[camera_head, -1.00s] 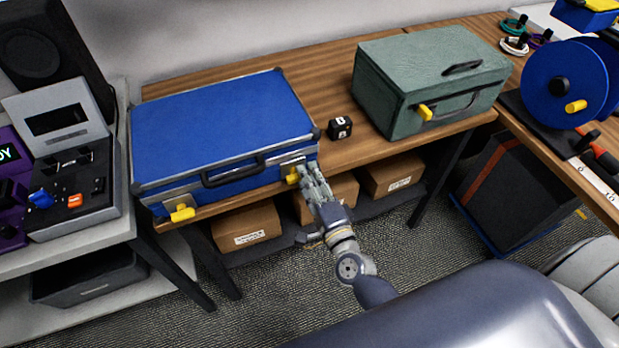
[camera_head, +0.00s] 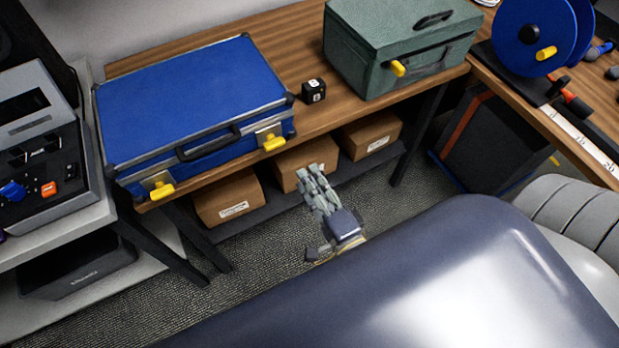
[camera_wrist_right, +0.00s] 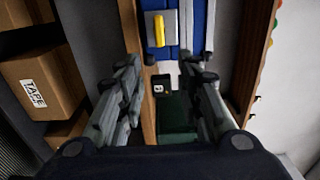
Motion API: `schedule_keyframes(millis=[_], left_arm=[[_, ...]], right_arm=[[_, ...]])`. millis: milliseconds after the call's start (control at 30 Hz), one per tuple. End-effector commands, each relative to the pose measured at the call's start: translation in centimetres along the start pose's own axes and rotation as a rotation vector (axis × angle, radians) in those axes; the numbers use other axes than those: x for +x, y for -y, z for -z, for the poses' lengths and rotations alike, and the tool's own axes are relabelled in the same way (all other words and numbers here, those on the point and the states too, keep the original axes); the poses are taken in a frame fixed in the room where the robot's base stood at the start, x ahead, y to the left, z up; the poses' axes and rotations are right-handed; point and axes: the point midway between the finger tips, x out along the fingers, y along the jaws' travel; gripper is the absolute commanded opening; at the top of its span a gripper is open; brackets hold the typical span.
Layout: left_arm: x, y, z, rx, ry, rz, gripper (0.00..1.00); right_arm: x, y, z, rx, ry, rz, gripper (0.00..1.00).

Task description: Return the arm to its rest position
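My right gripper (camera_head: 314,183) hangs over the floor in front of the wooden table, apart from the blue case. In the right wrist view its two fingers (camera_wrist_right: 170,68) are spread with nothing between them. The blue case (camera_head: 190,95) lies closed on the table, with a yellow latch (camera_head: 274,143) at its front right and another yellow latch (camera_head: 162,190) at its front left. One latch also shows in the right wrist view (camera_wrist_right: 157,30). My left gripper is not in view.
A green box (camera_head: 385,50) and a small black cube (camera_head: 313,90) stand on the table (camera_head: 285,50). Cardboard boxes (camera_head: 228,197) sit on the shelf below. A blue reel (camera_head: 524,38) stands at right, a grey device (camera_head: 42,185) at left. Open floor lies before the table.

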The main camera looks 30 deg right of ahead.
Motion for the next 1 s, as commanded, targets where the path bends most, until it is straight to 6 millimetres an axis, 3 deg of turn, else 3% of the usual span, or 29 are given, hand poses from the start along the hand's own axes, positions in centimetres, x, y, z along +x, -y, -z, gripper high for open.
schedule_keyframes(millis=[333,467,567,767,867,1000], left_arm=[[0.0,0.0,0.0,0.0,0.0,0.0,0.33],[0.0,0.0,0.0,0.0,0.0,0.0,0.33],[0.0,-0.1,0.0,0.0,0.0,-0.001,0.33],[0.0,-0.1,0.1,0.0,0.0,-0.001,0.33],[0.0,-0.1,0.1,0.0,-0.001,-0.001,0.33],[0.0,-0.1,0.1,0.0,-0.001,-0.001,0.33]], right_arm=[[0.1,-0.1,0.0,-0.002,0.0,-0.001,0.33],[0.1,-1.9,-0.2,-0.058,0.018,-0.034,0.33],[-0.1,-6.3,-0.6,-0.188,0.06,-0.111,0.33],[-3.0,-19.9,-0.8,-0.582,0.241,-0.362,0.33],[-5.8,-26.6,-0.3,-0.769,0.361,-0.495,0.33],[-11.4,-35.1,0.9,-1.001,0.566,-0.682,0.33]])
